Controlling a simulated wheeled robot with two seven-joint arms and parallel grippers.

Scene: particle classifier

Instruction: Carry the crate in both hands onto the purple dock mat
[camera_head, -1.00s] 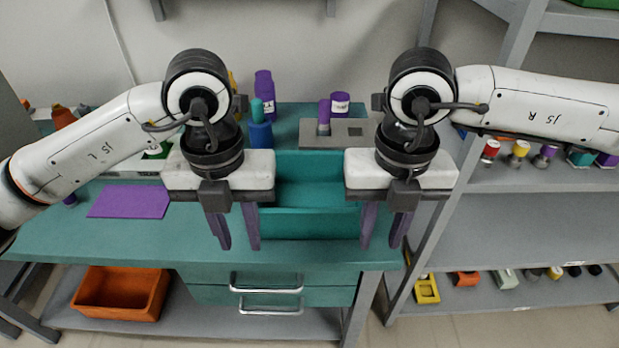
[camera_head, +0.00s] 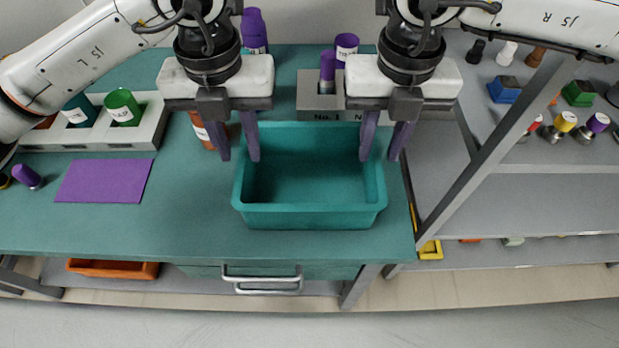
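The teal crate (camera_head: 310,216) stands on the teal bench and looks empty inside. The flat purple dock mat (camera_head: 104,181) lies bare on the bench to its left. My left gripper (camera_head: 239,160) is open, its two fingers apart on either side of the crate's left rim in the picture. My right gripper (camera_head: 379,160) is open in the same way at the right rim. Both point down. Whether any finger touches the crate, or how high the tips are, I cannot tell.
A white rack (camera_head: 140,130) with green containers stands behind the mat. An orange-brown container (camera_head: 203,131) is beside my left gripper. A grey block (camera_head: 313,102) with a purple-topped item is behind the crate. A shelf stands at right. Bench between mat and crate is clear.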

